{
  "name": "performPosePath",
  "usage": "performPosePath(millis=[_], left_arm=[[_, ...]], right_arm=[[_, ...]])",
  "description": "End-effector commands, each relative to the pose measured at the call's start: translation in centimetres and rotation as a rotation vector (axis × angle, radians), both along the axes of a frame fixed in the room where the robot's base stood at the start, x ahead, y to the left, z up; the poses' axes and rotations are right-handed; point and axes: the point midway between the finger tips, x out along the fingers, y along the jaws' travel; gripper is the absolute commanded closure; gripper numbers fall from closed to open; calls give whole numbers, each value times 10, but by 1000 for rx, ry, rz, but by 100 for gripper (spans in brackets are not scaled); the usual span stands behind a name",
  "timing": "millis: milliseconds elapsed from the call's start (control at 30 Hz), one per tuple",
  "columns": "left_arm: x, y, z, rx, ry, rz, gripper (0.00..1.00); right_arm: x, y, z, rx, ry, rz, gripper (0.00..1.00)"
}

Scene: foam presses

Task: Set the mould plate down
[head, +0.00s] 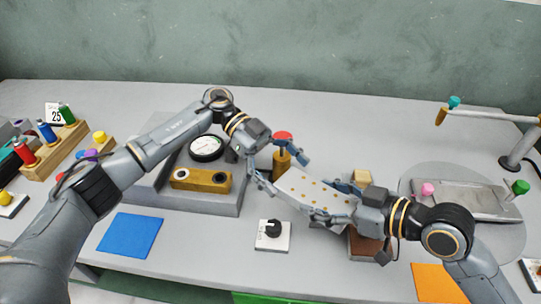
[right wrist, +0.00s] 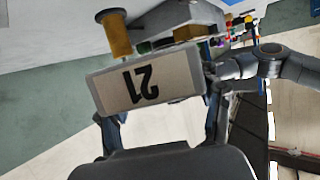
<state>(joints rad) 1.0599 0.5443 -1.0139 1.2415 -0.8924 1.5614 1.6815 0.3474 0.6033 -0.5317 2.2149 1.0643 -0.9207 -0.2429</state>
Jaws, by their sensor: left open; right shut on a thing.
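The mould plate (head: 312,188) is a pale slab with rows of small brass dots, held tilted in the middle of the head view. My right gripper (head: 330,204) is shut on its right part. In the right wrist view, the plate (right wrist: 148,84) shows a face marked 21, upside down, between the fingers. My left gripper (head: 279,171) is open at the plate's upper left end, with its fingers spread. A brass post with a red knob (head: 283,136) stands just behind the left fingers; whether they touch it I cannot tell.
A grey press base with a round dial (head: 206,148) and a brass block (head: 200,180) stands left of the plate. A black knob on a white plate (head: 273,235) is below. A blue mat (head: 130,235) and an orange mat (head: 436,283) lie in front. A round grey station (head: 470,190) is at right.

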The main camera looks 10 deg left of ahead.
Motion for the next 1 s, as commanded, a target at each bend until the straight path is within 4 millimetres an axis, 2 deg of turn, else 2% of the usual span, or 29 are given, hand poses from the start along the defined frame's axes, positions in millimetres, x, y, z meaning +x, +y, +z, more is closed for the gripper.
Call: performPosePath(millis=[233,600,1000], left_arm=[[-12,-22,-10,1,1,-1,8],[-14,-25,-12,1,0,0,10],[-13,-25,-12,0,-2,1,91]], right_arm=[[0,0,2,3,-4,0,92],[0,0,2,3,-4,0,92],[-1,2,2,7,-3,4,92]])
